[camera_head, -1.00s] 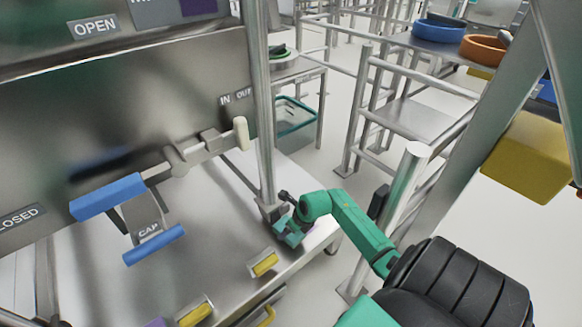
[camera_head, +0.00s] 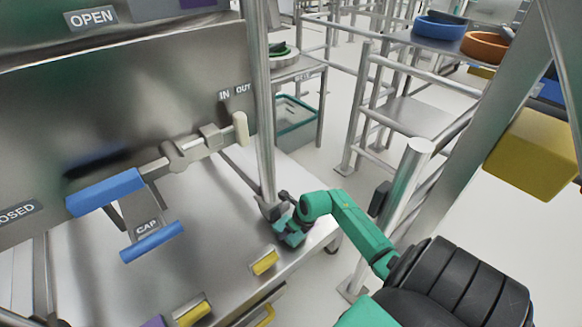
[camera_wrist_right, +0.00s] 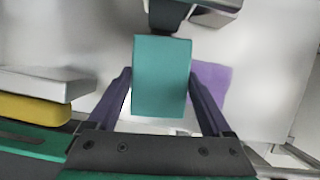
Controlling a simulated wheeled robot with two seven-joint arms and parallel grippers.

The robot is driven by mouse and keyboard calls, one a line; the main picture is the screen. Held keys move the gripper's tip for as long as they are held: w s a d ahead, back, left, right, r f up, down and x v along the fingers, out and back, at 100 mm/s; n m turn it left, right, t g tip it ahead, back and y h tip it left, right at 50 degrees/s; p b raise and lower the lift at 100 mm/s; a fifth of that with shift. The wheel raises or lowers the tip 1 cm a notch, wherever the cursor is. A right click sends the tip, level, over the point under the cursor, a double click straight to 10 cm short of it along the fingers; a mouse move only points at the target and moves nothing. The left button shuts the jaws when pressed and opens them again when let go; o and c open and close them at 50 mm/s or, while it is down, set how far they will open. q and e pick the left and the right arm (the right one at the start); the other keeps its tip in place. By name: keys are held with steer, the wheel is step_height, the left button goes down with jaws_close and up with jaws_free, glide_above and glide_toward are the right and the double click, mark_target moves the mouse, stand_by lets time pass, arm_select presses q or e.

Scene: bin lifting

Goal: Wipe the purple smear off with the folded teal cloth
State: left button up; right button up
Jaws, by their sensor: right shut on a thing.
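My right gripper (camera_head: 290,230) is low over the grey metal table, beside an upright post. In the right wrist view, its two dark fingers (camera_wrist_right: 160,78) are on either side of the teal cloth (camera_wrist_right: 161,98), a flat folded block, and are shut on it. The purple smear (camera_wrist_right: 211,82) is a flat patch on the pale tabletop, right of the cloth and partly hidden by it and the right finger. I cannot tell whether the cloth touches the surface. My left gripper is out of view.
A metal post (camera_head: 262,120) rises close beside the right gripper. A machine front with a blue-handled lever (camera_head: 105,192) stands left. A purple thing (camera_head: 153,321) shows at the bottom edge. Rails stand to the right.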

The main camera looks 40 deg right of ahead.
steer(key=shift+f+b, duration=0.6)
steer(key=shift+f, duration=0.3)
steer(key=shift+d, duration=0.1)
